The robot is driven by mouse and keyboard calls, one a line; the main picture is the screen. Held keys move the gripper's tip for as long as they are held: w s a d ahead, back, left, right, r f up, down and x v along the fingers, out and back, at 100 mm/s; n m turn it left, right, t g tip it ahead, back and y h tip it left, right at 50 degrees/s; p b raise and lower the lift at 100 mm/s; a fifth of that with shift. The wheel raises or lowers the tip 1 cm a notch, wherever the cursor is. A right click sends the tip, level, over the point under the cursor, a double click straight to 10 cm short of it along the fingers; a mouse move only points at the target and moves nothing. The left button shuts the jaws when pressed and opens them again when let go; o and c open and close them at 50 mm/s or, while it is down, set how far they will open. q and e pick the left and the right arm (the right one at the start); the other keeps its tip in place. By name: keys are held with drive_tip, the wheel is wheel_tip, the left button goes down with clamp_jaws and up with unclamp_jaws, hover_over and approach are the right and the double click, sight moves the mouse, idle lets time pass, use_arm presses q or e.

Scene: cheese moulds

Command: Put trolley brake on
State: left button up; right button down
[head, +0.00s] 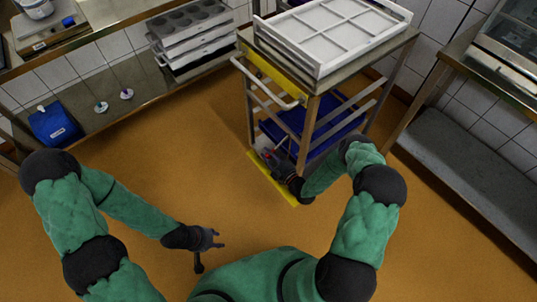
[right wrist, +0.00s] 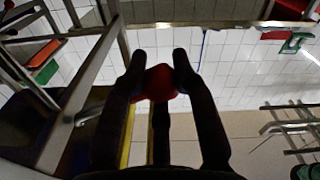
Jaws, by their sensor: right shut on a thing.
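The trolley (head: 312,112) stands at the upper middle of the head view, a metal frame with a white handle and a yellow bar (head: 272,180) low at its near side. My right gripper (head: 277,158) reaches down to the trolley's lower near side. In the right wrist view, my right gripper (right wrist: 158,62) is shut on a red knob (right wrist: 160,82), which sits between its fingers. The knob's mounting is hidden behind the gripper, so I cannot tell the brake's position. My left gripper (head: 220,239) is empty and open above the floor, away from the trolley.
A white divided mould tray (head: 335,35) lies on the trolley top, with a blue crate (head: 318,125) on a lower level. A steel bench with a blue box (head: 54,124) stands at left, another table (head: 500,85) at right. The orange floor between is clear.

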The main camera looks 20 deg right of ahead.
drive_tip(key=c, duration=1)
unclamp_jaws()
drive_tip(key=shift+o, duration=0.2)
drive_tip(key=v, duration=1.2)
drive_tip(key=s+a+m+g+h+p, duration=0.1)
drive_tip(key=a+m+g+h+p, duration=0.1)
drive_tip(key=a+m+g+p, duration=0.45)
drive_tip(key=s+a+r+m+g, duration=0.2)
drive_tip(key=s+a+r+g, duration=0.1)
drive_tip(key=s+g, duration=0.2)
drive_tip(key=s+a+r+m+g, duration=0.3)
drive_tip(key=s+a+g, duration=0.1)
drive_tip(key=s, duration=0.6)
drive_tip(key=shift+a+m+g+p, duration=0.35)
drive_tip(key=shift+g+p, duration=0.1)
drive_tip(key=shift+g, duration=0.1)
